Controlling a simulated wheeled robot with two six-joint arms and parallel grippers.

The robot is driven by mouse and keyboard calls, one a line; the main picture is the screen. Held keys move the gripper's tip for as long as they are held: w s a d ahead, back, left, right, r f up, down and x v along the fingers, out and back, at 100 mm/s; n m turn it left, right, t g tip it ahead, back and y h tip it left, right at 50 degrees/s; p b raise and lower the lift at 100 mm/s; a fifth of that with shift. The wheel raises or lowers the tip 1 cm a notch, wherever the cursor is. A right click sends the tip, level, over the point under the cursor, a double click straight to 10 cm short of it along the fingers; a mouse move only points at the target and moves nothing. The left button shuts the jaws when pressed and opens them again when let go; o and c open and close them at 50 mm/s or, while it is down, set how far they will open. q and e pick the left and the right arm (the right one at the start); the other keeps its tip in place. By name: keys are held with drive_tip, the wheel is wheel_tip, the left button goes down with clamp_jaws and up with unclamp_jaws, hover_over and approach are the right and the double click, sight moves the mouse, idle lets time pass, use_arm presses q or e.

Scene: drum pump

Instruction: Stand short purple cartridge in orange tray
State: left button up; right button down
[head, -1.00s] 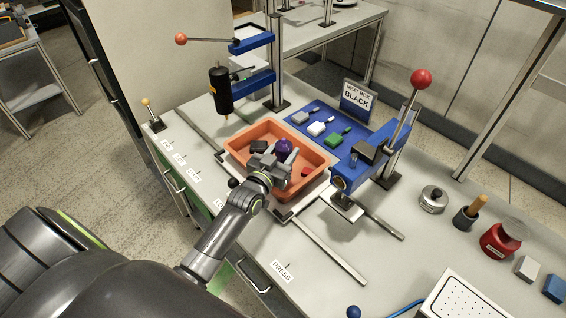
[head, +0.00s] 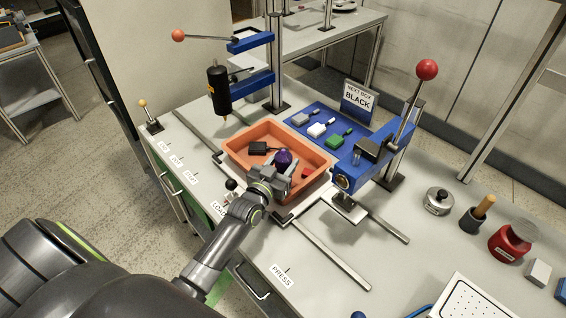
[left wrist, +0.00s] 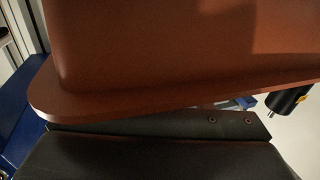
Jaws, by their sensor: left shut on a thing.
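The short purple cartridge (head: 283,158) is inside the orange tray (head: 232,161), near its near wall, with its rounded purple top showing. My left gripper (head: 279,176) reaches over the near rim of the tray and is shut on the cartridge. The gripper hides the cartridge's lower part, so I cannot tell whether it touches the tray floor. In the left wrist view, the tray wall (left wrist: 180,45) and rim fill the upper part, close to the dark gripper (left wrist: 160,150); the cartridge is not visible there. My right gripper is not in view.
A black block (head: 258,148) and a red piece (head: 306,173) lie in the tray. A blue press (head: 350,172) stands to its right, a black driver (head: 218,90) hangs at the left. A blue mat (head: 300,117) with several small parts lies behind.

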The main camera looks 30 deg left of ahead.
use_arm(q)
drive_tip(key=o, duration=1.1)
drive_tip(key=shift+c, duration=0.2)
drive_tip(key=shift+r+p, duration=0.6)
drive_tip(key=shift+p, duration=0.15)
drive_tip(key=shift+s+f, duration=0.1)
drive_tip(key=shift+s, duration=0.25)
drive_tip(key=s+b, duration=0.4)
drive_tip(key=s, duration=0.7)
drive_tip(key=shift+s, duration=0.2)
drive_tip(key=shift+a, duration=0.1)
